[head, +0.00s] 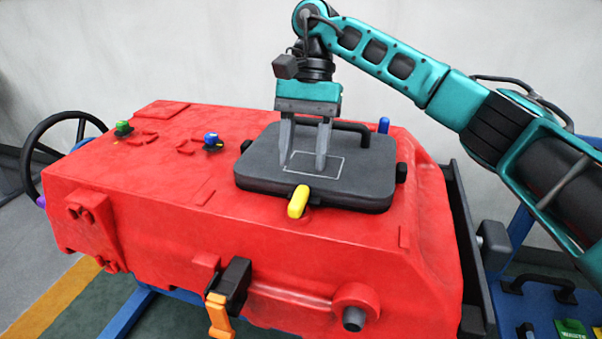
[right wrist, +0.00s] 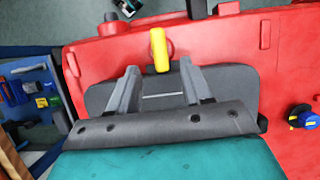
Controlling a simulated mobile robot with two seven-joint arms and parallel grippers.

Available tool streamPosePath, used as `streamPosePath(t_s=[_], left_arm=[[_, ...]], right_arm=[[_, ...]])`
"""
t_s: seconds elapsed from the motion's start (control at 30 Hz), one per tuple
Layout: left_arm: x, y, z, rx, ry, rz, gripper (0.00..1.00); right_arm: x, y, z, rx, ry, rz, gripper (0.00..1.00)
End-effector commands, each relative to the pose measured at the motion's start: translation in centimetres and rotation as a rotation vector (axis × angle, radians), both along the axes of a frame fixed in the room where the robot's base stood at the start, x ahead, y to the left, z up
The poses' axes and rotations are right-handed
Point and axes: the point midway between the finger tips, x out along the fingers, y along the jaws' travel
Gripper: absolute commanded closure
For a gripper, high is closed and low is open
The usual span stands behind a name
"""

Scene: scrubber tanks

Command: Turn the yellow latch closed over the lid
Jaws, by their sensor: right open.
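The yellow latch (head: 298,201) is a short rounded bar at the middle of the lid's near edge. It points across that edge, with most of its length on the red side and its far end at the lid's rim. It also shows in the right wrist view (right wrist: 159,50). The dark grey lid (head: 352,191) lies flat on the red tank (head: 150,190). My right gripper (head: 303,164) points down over the lid, behind the latch. Its fingers are apart and empty; in the right wrist view the fingertips (right wrist: 159,72) flank the latch's lid-side end. My left gripper is out of view.
A black handle (head: 352,127) rises at the lid's back, near a blue peg (head: 383,125). Green (head: 123,129) and blue (head: 211,140) knobs stand on the tank's left. An orange-handled black clasp (head: 231,285) is on the front. Open space lies before the latch.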

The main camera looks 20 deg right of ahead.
Motion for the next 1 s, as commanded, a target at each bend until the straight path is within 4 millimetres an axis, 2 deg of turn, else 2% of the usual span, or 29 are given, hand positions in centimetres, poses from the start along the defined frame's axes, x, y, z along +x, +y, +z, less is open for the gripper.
streamPosePath(t_s=[0.03,0.1,0.3,0.43,1.0], left_arm=[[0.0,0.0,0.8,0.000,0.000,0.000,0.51],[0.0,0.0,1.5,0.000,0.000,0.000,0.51],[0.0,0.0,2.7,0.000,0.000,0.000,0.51],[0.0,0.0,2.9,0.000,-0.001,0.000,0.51],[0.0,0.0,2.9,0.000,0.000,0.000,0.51]], right_arm=[[0.5,-0.2,1.7,-0.001,-0.004,-0.003,0.51],[0.9,-0.6,3.1,-0.002,-0.002,-0.002,0.51],[1.8,-1.2,5.5,-0.004,0.000,0.000,0.51],[2.0,-1.3,6.0,-0.002,0.000,0.002,0.51],[2.1,-1.4,5.9,-0.002,0.001,0.001,0.51]])
